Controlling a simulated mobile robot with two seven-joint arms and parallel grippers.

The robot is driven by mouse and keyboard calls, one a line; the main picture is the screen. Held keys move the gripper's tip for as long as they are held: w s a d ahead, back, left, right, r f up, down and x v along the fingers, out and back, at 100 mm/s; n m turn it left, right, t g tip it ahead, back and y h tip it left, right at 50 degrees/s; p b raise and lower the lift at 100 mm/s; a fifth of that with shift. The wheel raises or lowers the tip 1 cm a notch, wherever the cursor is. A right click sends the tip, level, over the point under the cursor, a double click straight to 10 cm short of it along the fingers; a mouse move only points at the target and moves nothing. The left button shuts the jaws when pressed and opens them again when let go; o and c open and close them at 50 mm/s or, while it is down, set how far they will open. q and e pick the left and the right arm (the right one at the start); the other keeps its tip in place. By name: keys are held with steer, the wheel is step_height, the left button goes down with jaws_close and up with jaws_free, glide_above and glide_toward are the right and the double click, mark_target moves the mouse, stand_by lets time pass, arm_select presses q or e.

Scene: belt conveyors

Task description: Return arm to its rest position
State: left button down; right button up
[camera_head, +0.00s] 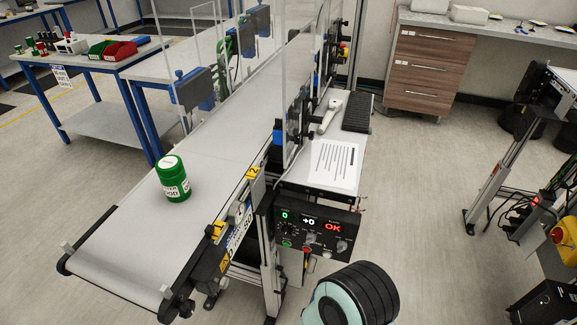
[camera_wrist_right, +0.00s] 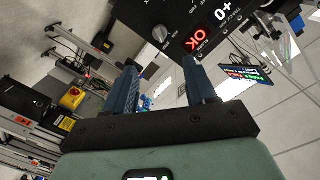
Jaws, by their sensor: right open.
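My right gripper (camera_wrist_right: 163,90) is open and empty in the right wrist view, its two dark blue fingers apart with nothing between them. It points up past the control box towards the ceiling. In the head view only a rounded black and pale green part of my right arm shows at the bottom edge, below the control box; its fingers are hidden there. My left gripper is in neither view.
A green jar with a white lid (camera_head: 173,178) stands upright on the conveyor belt (camera_head: 130,235). The control box (camera_head: 318,228) reads "+0" and "OK"; it also shows close by in the right wrist view (camera_wrist_right: 180,20). A monitor stand (camera_head: 500,165) is at right.

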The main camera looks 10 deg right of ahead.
steer(key=s+f+n+g+y+p, duration=0.3)
steer(key=f+g+y+p, duration=0.1)
steer(key=f, duration=0.4)
steer(key=s+f+n+g+y+p, duration=0.3)
steer(key=f+g, duration=0.1)
steer(key=f, duration=0.3)
steer(key=s+a+f+n+g+y+p, duration=0.1)
steer(key=s+a+n+g+y+p, duration=0.1)
steer(key=s, duration=0.4)
steer(key=s+a+f+n+g+y+p, duration=0.1)
steer(key=s+a+n+g+y+p, duration=0.1)
steer(key=s, duration=0.5)
steer(key=a+n+g+y, duration=0.1)
steer(key=a+g+y, duration=0.1)
steer(key=g, duration=0.1)
steer(key=shift+s+g+p, duration=0.2)
steer(key=shift+g+p, duration=0.1)
steer(key=shift+p, duration=0.1)
